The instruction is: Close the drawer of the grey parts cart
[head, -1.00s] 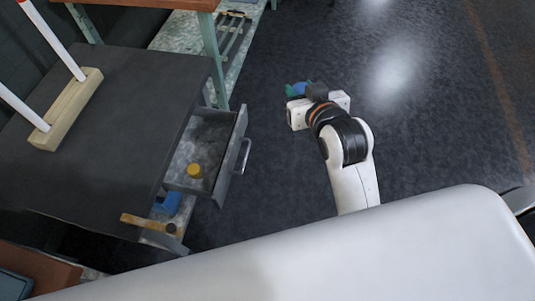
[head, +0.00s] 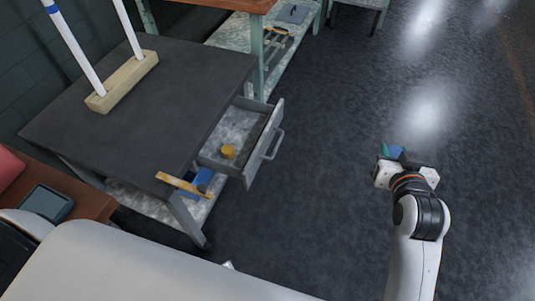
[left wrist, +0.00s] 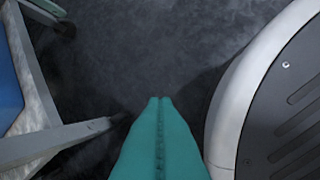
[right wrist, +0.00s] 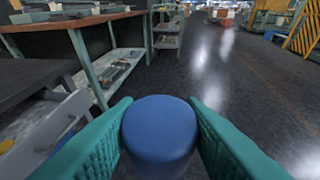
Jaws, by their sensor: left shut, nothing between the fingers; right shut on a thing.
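The grey parts cart (head: 135,118) has a dark flat top and stands at the left of the head view. Its drawer (head: 262,130) sticks out from the right side, open, with a bar handle (head: 273,145) on its front. A small yellow round piece (head: 228,151) lies in the drawer. My right gripper (head: 398,153) is out over the floor, right of the drawer and apart from it. In the right wrist view, its teal fingers are shut on a blue cylinder (right wrist: 159,130). My left gripper (left wrist: 160,103) is shut and empty above the floor; the head view does not clearly show it.
A wooden block with white rods (head: 122,82) stands on the cart top. A yellow bar (head: 183,184) sticks out near the cart's front corner. A workbench with a green leg (head: 257,55) stands behind the drawer. The floor (head: 330,150) between drawer and right gripper is clear.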

